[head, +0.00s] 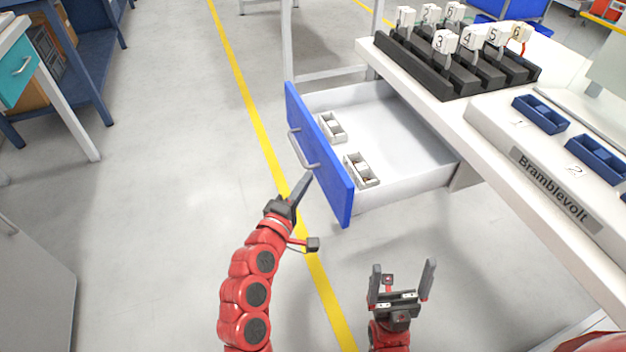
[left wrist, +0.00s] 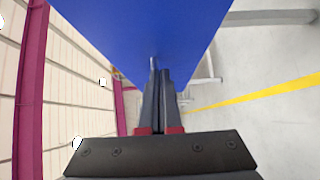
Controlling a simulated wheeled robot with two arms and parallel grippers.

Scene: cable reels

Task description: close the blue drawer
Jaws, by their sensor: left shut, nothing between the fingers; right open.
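The blue drawer (head: 318,158) is pulled out from under the white workbench, and its inside shows. It has a grey bar handle (head: 303,150) on its blue front, and two small white socket pieces lie inside. My left gripper (head: 304,182) is shut and empty, with its tips close to the drawer front near the handle's lower end; I cannot tell whether they touch. In the left wrist view the shut fingers (left wrist: 159,85) point at the blue front (left wrist: 140,30), which fills the top middle. My right gripper (head: 402,280) is open and empty, below and in front of the drawer.
The workbench (head: 440,110) carries a black rack (head: 460,65) of numbered white plugs and a panel with blue sockets (head: 540,115). A blue shelf unit (head: 85,60) and a teal-drawer table (head: 18,70) stand at left. The floor left of the drawer is clear.

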